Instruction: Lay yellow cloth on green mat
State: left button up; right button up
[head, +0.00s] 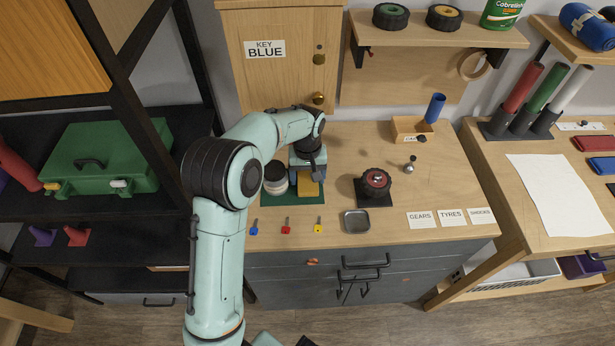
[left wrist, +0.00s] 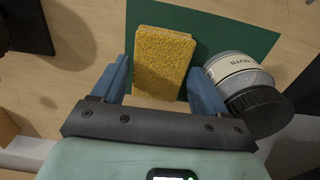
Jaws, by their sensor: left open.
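The yellow cloth (left wrist: 163,62), a thick textured rectangle, lies on the green mat (left wrist: 230,32), with its end nearest my wrist at about the mat's edge. In the head view the cloth (head: 308,188) shows just below my gripper, and the mat (head: 284,198) lies on the workbench. My left gripper (left wrist: 162,85) points down with its blue fingers apart, one on each side of the cloth. Whether the fingers touch it I cannot tell. The left gripper also shows in the head view (head: 308,172). My right gripper is out of view.
A white tin with a black lid (left wrist: 240,85) stands close beside the right finger. Three small keys (head: 286,227), a metal tray (head: 356,221) and a black wheel on a dark pad (head: 376,183) lie nearby.

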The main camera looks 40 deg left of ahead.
aim_at(307, 180)
pick_arm(q)
notch_tip(307, 180, up, 11)
jog(key=p, duration=0.1)
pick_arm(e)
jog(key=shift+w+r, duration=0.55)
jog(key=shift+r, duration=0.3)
pick_arm(q)
jog(key=shift+s, duration=0.1)
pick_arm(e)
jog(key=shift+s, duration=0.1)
